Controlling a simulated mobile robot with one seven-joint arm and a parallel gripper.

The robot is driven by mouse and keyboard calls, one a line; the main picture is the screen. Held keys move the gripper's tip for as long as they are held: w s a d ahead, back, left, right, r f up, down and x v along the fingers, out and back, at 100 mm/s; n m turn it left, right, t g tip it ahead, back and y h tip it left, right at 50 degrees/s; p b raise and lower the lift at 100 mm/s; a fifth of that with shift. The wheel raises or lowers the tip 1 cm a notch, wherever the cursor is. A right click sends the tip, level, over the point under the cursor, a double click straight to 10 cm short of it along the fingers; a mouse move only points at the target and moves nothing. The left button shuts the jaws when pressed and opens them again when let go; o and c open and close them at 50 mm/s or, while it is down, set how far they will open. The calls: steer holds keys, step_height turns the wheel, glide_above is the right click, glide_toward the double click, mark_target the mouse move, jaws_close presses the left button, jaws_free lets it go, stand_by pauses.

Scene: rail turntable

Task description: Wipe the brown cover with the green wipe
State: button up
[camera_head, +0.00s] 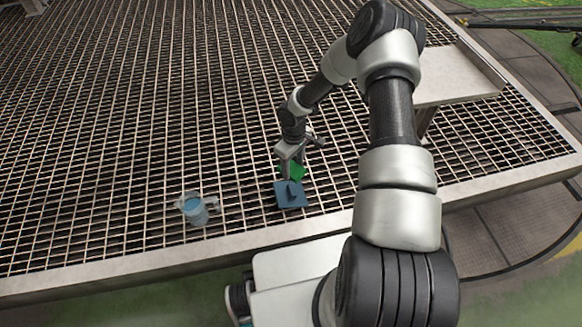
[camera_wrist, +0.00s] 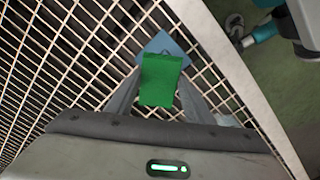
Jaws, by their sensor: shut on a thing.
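My gripper (camera_head: 289,170) is shut on the green wipe (camera_head: 293,172), low over the grating. In the wrist view the wipe (camera_wrist: 160,78) hangs between the two fingers. A flat blue square piece (camera_head: 283,201) with a raised part on it lies just in front of the wipe. It also shows in the wrist view (camera_wrist: 163,42), partly hidden behind the wipe. I cannot tell whether the wipe touches it. I see no brown cover in either view; the only flat cover-like piece looks blue.
A clear jug with blue contents (camera_head: 195,210) stands on the grating (camera_head: 100,150) to the left. A solid metal rim (camera_head: 140,262) edges the grating at the front. A raised pale shelf (camera_head: 450,75) stands to the right. The grating left of the jug is clear.

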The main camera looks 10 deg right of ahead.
steer(key=shift+s+a+f, duration=0.1)
steer(key=shift+a+f, duration=0.15)
steer(key=shift+f, duration=0.3)
steer(key=shift+s+a+f, duration=0.1)
steer(key=shift+a+f, duration=0.1)
steer(key=shift+f, duration=0.35)
steer(key=b, duration=0.4)
glide_above(291, 191)
steer(key=shift+w+f, duration=0.15)
steer(key=shift+f, duration=3.1)
steer(key=shift+f+b, duration=1.25)
steer(key=shift+f, duration=0.05)
